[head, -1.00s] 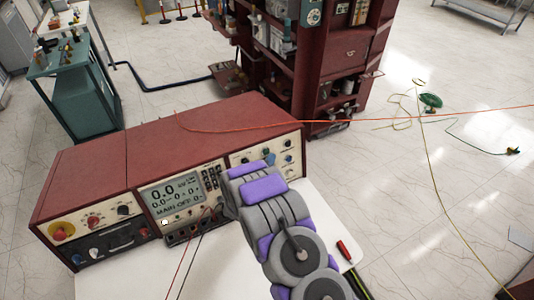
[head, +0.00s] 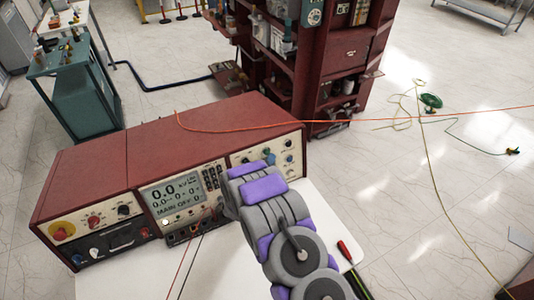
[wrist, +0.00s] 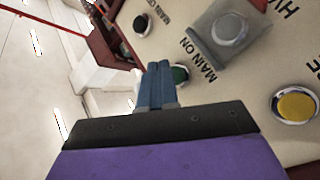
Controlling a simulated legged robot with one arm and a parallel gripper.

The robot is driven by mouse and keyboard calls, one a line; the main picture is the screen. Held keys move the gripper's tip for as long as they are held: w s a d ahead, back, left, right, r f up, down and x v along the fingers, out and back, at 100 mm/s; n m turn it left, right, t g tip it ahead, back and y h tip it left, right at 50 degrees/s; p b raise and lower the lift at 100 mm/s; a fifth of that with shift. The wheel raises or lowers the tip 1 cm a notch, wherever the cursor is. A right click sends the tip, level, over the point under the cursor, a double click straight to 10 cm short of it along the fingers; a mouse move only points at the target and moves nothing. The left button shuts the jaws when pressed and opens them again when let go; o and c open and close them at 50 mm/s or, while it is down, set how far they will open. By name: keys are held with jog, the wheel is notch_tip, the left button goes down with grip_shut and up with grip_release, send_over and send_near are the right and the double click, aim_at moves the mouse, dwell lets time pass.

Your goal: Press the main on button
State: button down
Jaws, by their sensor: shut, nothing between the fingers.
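The red-topped control unit (head: 160,140) stands on a white table in the head view. Its display (head: 172,193) reads "0.0" and "MAIN OFF". In the wrist view, the green button (wrist: 181,74) sits beside the "MAIN ON" label (wrist: 198,60), partly hidden behind my fingers. My gripper (wrist: 158,66) is shut and empty, its blue-grey fingertips overlapping the left part of the green button. I cannot tell whether they touch it. In the head view my arm hides the gripper and that part of the panel.
In the wrist view, a black button (wrist: 141,24) is at upper left, a clear-covered button (wrist: 229,29) at upper right, and a yellow button (wrist: 296,106) at right. In the head view, a red-handled screwdriver (head: 345,250) lies on the table (head: 225,270). An orange cable crosses the unit's top.

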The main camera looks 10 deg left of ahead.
jog(key=shift+w+a, duration=0.1)
jog(key=shift+w, duration=0.05)
jog(key=shift+w+a, duration=0.1)
jog(key=shift+w, duration=0.05)
jog(key=shift+w+a+f+p, duration=0.1)
jog(key=shift+w+a+p, duration=0.1)
jog(key=shift+w+p, duration=0.2)
dwell(1.0)
jog(key=shift+s, duration=0.15)
jog(key=shift+s+d+r, duration=0.2)
jog(key=shift+s+d, duration=0.25)
jog(key=shift+s, duration=0.15)
jog(key=s+d, duration=0.1)
jog(key=s, duration=0.1)
jog(key=s+d+r+p, duration=0.1)
jog(key=s, duration=0.1)
jog(key=shift+d, duration=0.35)
jog(key=shift+r, duration=0.1)
dwell(0.8)
